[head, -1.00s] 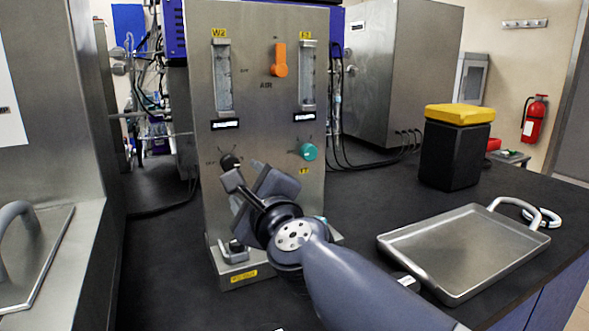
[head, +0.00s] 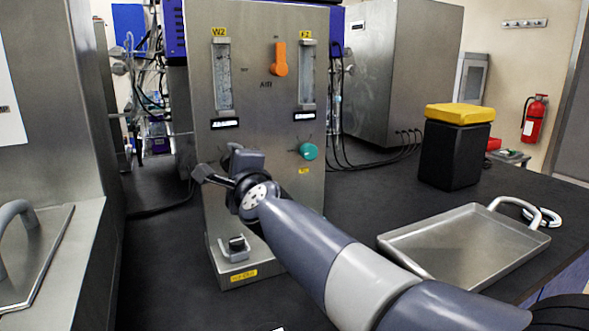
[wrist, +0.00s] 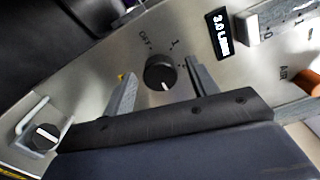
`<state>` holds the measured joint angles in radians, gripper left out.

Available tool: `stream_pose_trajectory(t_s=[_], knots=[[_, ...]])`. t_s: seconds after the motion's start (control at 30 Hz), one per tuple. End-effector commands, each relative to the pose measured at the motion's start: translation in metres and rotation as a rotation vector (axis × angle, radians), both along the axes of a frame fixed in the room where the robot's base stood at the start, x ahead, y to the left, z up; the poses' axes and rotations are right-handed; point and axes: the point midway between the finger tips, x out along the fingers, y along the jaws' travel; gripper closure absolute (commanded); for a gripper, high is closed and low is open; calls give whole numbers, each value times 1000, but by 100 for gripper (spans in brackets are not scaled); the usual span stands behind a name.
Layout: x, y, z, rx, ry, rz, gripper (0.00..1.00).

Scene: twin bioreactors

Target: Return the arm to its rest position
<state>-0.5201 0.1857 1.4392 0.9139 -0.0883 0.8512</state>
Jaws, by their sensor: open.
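My gripper (wrist: 160,68) is open in the wrist view, its two grey fingers apart. A round black knob (wrist: 160,73) on the steel panel shows between them; I cannot tell whether the fingers touch it. In the head view my gripper (head: 232,165) is in front of the lower left of the steel panel (head: 255,120) and hides that knob. My arm reaches in from the lower right.
A teal knob (head: 308,152) and an orange handle (head: 280,62) are on the panel. A bracketed lower knob (head: 236,243) is below my wrist. A steel tray (head: 392,243) lies right, near a black bin with a yellow lid (head: 459,114). Open counter lies between panel and tray.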

Motion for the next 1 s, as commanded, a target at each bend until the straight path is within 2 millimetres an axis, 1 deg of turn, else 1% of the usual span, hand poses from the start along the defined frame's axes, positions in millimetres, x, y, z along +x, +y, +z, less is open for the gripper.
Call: stream_pose_trajectory(t_s=[0.1, 0.7, 0.83, 1.0], knots=[[0, 0, 2, -161, -78, -1, 44], [0, 0, 4, -976, -470, 2, 44], [0, 0, 4, -1119, -539, 2, 44], [0, 0, 2, -1230, -594, 2, 44]])
